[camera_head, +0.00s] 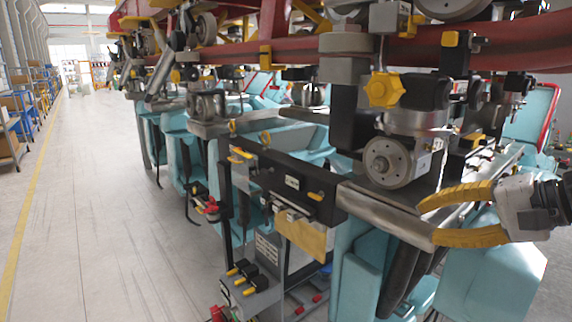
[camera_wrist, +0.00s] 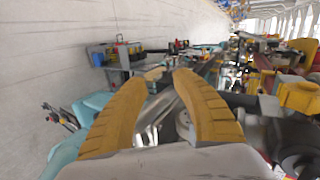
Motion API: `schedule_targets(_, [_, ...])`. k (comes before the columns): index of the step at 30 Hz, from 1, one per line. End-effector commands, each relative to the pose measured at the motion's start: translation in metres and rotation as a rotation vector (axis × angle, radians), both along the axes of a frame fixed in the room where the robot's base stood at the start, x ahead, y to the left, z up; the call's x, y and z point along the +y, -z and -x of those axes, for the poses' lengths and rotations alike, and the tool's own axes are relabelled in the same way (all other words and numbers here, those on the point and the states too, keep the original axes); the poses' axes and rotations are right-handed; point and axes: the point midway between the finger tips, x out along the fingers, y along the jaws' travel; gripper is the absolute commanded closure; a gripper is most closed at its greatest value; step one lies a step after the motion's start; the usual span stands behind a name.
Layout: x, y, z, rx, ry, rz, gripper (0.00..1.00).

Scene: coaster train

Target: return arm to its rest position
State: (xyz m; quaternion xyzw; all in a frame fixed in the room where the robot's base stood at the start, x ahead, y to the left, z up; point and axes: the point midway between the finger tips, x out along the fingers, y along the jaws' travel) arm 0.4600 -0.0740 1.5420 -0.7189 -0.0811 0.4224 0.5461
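My gripper (camera_head: 428,222) is at the right of the head view, with two yellow ribbed fingers on a white and black wrist. The fingers are spread apart with nothing seen between them, beside a grey metal bar (camera_head: 385,215) of the coaster train. I cannot tell from the head view whether a finger touches the bar. In the wrist view my gripper (camera_wrist: 158,75) also shows, its fingers apart over blurred grey train parts. The coaster train (camera_head: 290,135) has light blue seats and a dark red rail (camera_head: 440,47) above.
A black box with a yellow tag (camera_head: 292,184) and a grey stand with yellow-tipped parts (camera_head: 250,285) are on the train's near side.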

Motion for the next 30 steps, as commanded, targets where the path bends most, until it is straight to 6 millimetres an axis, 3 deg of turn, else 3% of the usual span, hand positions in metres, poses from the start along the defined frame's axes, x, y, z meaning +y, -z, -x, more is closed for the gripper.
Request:
schedule_targets(1, [0.020,0.056,0.008,0.027,-0.029,0.069,0.68])
schedule_targets(6, [0.057,0.194,0.039,0.084,-0.116,0.351,0.68])
schedule_targets(9, [0.070,0.275,0.060,0.081,-0.180,0.544,0.68])
schedule_targets(12, [0.075,0.343,0.077,0.048,-0.244,0.732,0.68])
schedule_targets(15, [0.076,0.393,0.089,-0.001,-0.302,0.893,0.68])
schedule_targets(18, [0.076,0.425,0.095,-0.051,-0.343,1.009,0.68])
schedule_targets(21, [0.076,0.440,0.098,-0.086,-0.369,1.079,0.68])
schedule_targets(30, [0.075,0.443,0.098,-0.099,-0.377,1.107,0.68])
